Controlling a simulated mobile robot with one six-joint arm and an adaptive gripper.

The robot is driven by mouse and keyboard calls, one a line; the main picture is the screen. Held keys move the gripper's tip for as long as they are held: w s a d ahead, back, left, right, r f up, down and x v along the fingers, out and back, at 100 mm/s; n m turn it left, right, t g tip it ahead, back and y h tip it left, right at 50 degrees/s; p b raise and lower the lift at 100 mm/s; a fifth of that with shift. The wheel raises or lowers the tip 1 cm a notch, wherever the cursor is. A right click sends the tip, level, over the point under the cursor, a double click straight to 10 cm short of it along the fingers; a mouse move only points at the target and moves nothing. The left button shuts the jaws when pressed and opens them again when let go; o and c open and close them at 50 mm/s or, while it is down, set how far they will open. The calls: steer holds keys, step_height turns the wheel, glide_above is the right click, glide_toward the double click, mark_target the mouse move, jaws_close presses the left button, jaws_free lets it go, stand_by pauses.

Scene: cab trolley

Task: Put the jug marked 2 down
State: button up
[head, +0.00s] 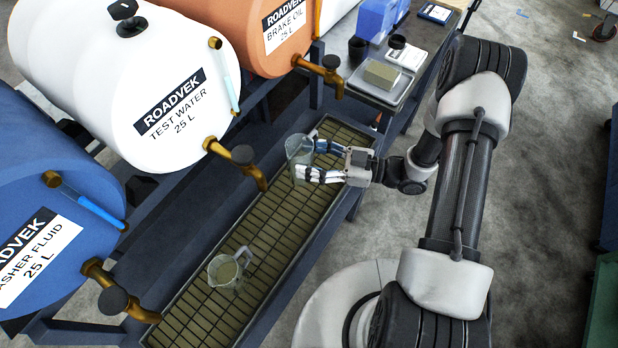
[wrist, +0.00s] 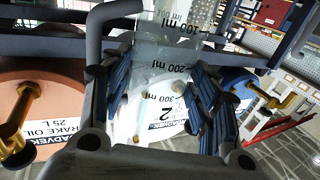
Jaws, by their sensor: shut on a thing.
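My gripper (head: 311,161) is shut on a clear jug (head: 298,150) above the slatted drip tray (head: 203,313), near the tray's far end. In the head view the jug looks roughly upright; I cannot tell if its base touches the slats. In the wrist view the jug (wrist: 168,58) stands between the blue-padded fingers, with ml marks and a label with the number 2. A second clear jug (head: 226,271) with a handle stands on the tray nearer me; no number on it is readable.
White test water (head: 130,80), orange brake oil (head: 240,35) and blue washer fluid (head: 40,200) drums have brass taps reaching over the tray. The test water tap (head: 240,158) is close to the held jug. A scale (head: 383,85) with a block stands beyond. Open slats lie between the jugs.

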step_height(320, 180, down, 8)
steer(key=shift+f+b, duration=0.15)
steer(key=shift+b, duration=0.75)
steer(key=shift+f, duration=0.2)
steer(key=o, duration=1.1)
